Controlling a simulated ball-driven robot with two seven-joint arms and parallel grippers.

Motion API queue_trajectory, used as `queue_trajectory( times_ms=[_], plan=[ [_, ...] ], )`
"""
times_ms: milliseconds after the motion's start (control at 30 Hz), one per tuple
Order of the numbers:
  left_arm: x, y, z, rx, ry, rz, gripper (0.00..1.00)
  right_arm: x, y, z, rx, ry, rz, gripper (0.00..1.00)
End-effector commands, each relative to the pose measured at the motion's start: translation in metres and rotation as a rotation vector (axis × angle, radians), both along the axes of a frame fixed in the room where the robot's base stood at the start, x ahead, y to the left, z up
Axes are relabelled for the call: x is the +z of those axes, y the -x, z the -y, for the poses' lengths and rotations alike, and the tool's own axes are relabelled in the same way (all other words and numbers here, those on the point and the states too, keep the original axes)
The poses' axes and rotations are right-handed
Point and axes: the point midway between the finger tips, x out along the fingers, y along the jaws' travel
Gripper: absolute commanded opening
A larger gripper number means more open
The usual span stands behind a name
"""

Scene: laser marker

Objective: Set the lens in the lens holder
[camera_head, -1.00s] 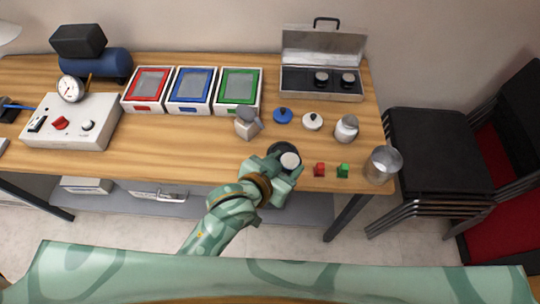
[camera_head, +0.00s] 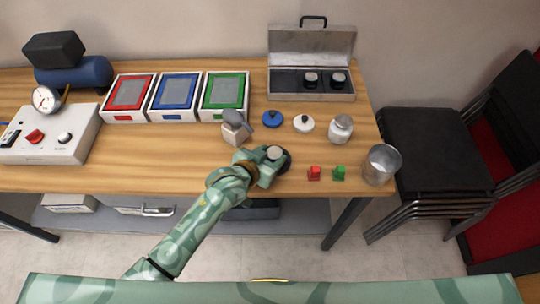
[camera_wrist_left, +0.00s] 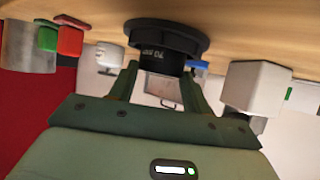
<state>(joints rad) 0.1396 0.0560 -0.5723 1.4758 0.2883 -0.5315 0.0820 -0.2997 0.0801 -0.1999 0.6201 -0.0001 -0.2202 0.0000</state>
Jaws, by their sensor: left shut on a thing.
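My left gripper (camera_head: 272,162) is shut on a lens (camera_head: 275,153), a black cylinder with a pale top and white printing. In the left wrist view the lens (camera_wrist_left: 160,58) shows between the two fingers (camera_wrist_left: 165,90). A wide black round piece (camera_head: 286,162), which looks like the lens holder, sits at the lens's base on the table. In the wrist view this black piece (camera_wrist_left: 170,33) meets the lens with no clear gap, but I cannot tell whether the lens is fully seated. My right gripper is not in view.
A red block (camera_head: 314,174) and a green block (camera_head: 339,174) stand just right, then a metal cup (camera_head: 381,166). A white block with a grey top (camera_head: 236,128) stands behind left. An open case (camera_head: 312,95) holds two lenses at the back. Bare table lies left.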

Motion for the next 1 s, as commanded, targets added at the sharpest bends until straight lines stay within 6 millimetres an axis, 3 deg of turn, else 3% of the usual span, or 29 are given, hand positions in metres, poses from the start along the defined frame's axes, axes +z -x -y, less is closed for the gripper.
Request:
queue_trajectory(
  times_ms=[200, 233, 300, 667, 1000],
  plan=[
    [-0.002, 0.000, 0.000, 0.000, 0.001, 0.000, 0.22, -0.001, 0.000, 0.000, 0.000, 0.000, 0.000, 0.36],
    [-0.002, 0.000, 0.000, 0.000, 0.001, 0.000, 0.56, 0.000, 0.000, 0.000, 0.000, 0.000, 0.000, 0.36],
    [-0.002, 0.000, 0.000, 0.000, 0.001, 0.000, 0.70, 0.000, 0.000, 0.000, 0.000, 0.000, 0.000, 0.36],
    [0.004, 0.004, -0.003, 0.000, -0.001, -0.001, 0.70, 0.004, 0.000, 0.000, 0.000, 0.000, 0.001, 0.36],
    [0.041, 0.058, -0.038, 0.000, 0.001, -0.001, 0.70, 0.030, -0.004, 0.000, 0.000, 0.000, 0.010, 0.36]
  ],
)
